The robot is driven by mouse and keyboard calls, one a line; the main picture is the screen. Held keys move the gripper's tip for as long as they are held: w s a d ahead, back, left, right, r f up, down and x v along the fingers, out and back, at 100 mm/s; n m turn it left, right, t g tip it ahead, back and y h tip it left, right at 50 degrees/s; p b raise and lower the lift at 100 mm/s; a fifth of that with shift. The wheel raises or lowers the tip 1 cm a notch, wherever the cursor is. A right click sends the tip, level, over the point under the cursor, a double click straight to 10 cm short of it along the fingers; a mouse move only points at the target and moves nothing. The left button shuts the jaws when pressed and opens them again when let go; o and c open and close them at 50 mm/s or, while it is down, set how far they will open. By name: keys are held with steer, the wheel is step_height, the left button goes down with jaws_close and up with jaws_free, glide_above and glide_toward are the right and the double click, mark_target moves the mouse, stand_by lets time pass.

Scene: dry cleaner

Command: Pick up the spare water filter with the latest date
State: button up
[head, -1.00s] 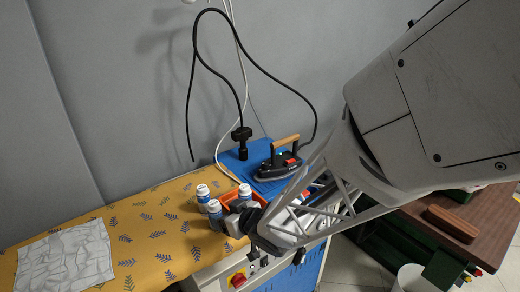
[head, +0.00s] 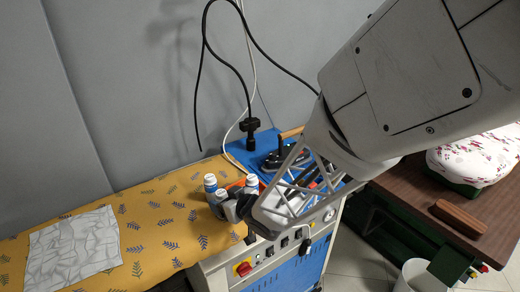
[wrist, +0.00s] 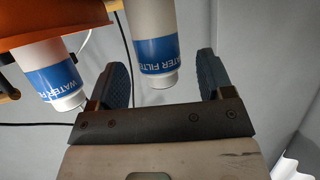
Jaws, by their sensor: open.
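Several white water filters with blue labels stand close together at the right end of the yellow ironing cloth. In the head view I see one filter at the back left (head: 211,184), one at the back right (head: 252,184) and one in front (head: 221,202). My gripper (head: 242,208) is beside them, its fingers partly hidden. In the wrist view my gripper (wrist: 163,80) is open, with a filter (wrist: 154,50) showing between its fingers; I cannot tell how deep it sits. Another filter (wrist: 45,72) is outside the left finger. No date is readable.
An orange tray (head: 236,184) shows among the filters. An iron (head: 283,157) rests on a blue mat (head: 240,153) behind my arm. A crumpled white cloth (head: 75,246) lies on the yellow board (head: 160,225). A brown table (head: 405,185) is at right.

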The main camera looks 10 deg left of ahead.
mark_target(222, 194)
steer(key=shift+x, duration=1.15)
steer(key=c, duration=1.1)
steer(key=shift+o, duration=0.2)
steer(key=shift+r, duration=0.15)
steer(key=shift+r, duration=1.45)
steer(key=shift+s+d+r, duration=0.15)
steer(key=shift+s+r, duration=0.05)
steer(key=shift+r, duration=0.05)
steer(key=s+d+r, duration=0.1)
steer(key=s+d, duration=0.8)
steer(key=s, duration=0.3)
steer(key=shift+d, duration=0.2)
steer(key=shift+s+r, duration=0.15)
steer(key=shift+s, duration=0.05)
